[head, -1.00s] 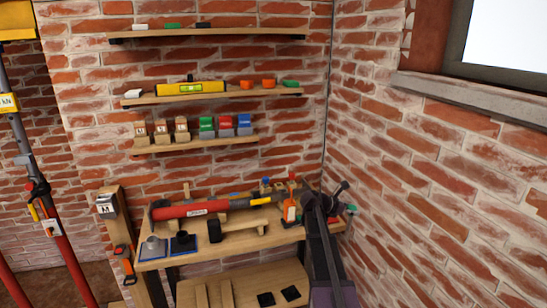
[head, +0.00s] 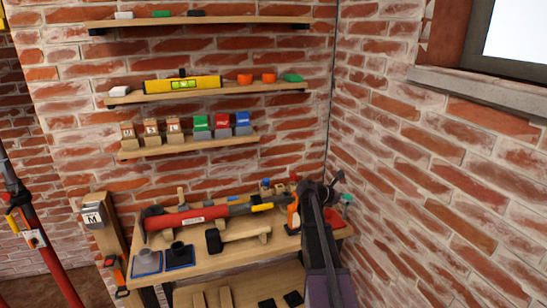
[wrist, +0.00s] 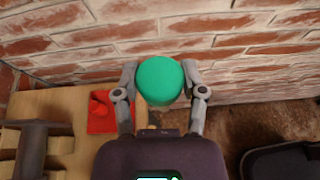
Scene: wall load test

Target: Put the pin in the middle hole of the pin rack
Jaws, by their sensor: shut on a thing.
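My gripper (head: 340,186) is at the right end of the workbench. In the wrist view the fingers (wrist: 163,85) are shut on either side of a green round-topped piece, which I take to be the pin (wrist: 160,81). Its lower part is hidden by its own top. A bit of the same green (head: 347,198) shows beside my gripper in the head view. Small pieces with a blue top (head: 265,183) and a red top (head: 294,177) stand at the back of the bench. I cannot clearly make out the pin rack or its middle hole.
The workbench (head: 215,262) holds a red tool (head: 190,217), a dark-headed mallet (head: 214,240) and blue pads (head: 146,262). A red pad (wrist: 101,112) lies at its right corner. Brick walls stand close behind and to the right. Shelves (head: 190,143) hang above.

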